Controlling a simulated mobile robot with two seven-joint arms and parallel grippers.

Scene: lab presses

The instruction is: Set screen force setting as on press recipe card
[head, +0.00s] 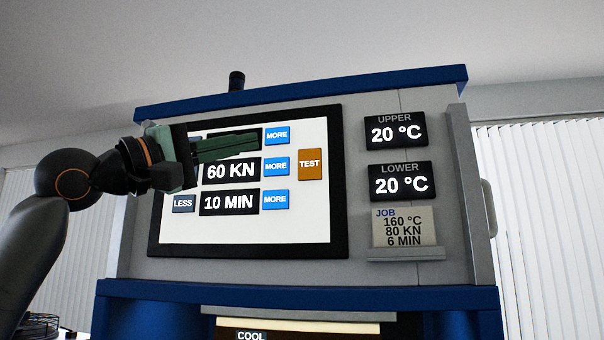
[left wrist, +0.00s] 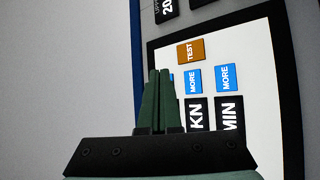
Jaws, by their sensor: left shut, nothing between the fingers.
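The press screen (head: 240,228) shows force at "60 KN" (head: 231,171) and time at "10 MIN" (head: 229,203). The top row's reading is hidden behind my gripper. Blue MORE buttons stand right of each row; the force row's MORE button (head: 275,166) is clear in the head view. The recipe card (head: 404,228) reads JOB, 160 °C, 80 KN, 6 MIN. My left gripper (head: 256,142) is shut and empty, in front of the screen's top row, fingertips near the top MORE button (head: 276,135). I cannot tell whether it touches the screen. It also shows in the left wrist view (left wrist: 159,72). My right gripper is not in view.
An orange TEST button (head: 310,164) is right of the MORE buttons. A LESS button (head: 184,203) shows at the time row. The UPPER (head: 395,131) and LOWER (head: 399,182) displays both read 20 °C. A COOL label (head: 251,336) is below the panel.

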